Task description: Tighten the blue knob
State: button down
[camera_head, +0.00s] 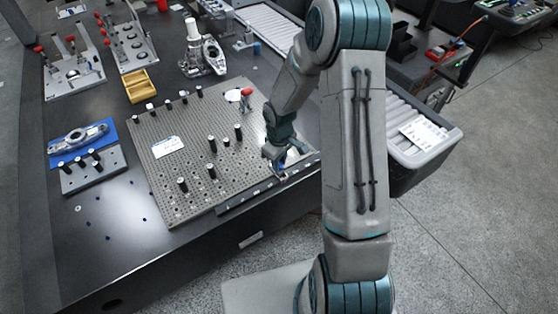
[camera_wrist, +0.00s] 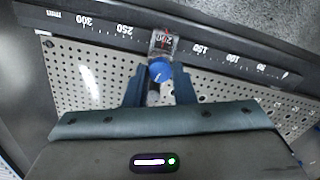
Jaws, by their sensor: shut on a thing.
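The blue knob (camera_wrist: 159,71) shows in the wrist view, on a small clear slider with a red line (camera_wrist: 163,42) that sits over a dark scale bar (camera_wrist: 215,54) with white numbers. The slider is near the scale's middle, between 250 and 150. My gripper (camera_wrist: 158,86) has its two dark blue fingers on either side of the knob and is shut on it. In the head view my gripper (camera_head: 281,168) is at the right front edge of the perforated plate, over the scale bar (camera_head: 248,194). The knob is too small to make out clearly there.
The perforated plate (camera_head: 205,190) carries several black posts and a red-handled clamp (camera_head: 246,93). A yellow tray (camera_head: 139,86), a blue mat with a metal part (camera_head: 80,136) and fixtures stand to the left and back. The table's front left is mostly clear.

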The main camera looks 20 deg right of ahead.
jog(key=shift+m, duration=0.3)
jog(key=m+b, duration=0.2)
jog(key=shift+f+m, duration=0.15)
jog(key=shift+m, duration=0.15)
jog(key=m+b, duration=0.3)
jog(key=m, duration=0.1)
jog(key=m+b, duration=0.1)
jog(key=m, duration=0.3)
jog(key=shift+m+b, duration=0.55)
jog(key=shift+m, duration=1.35)
jog(key=c, duration=1.2)
grip_release()
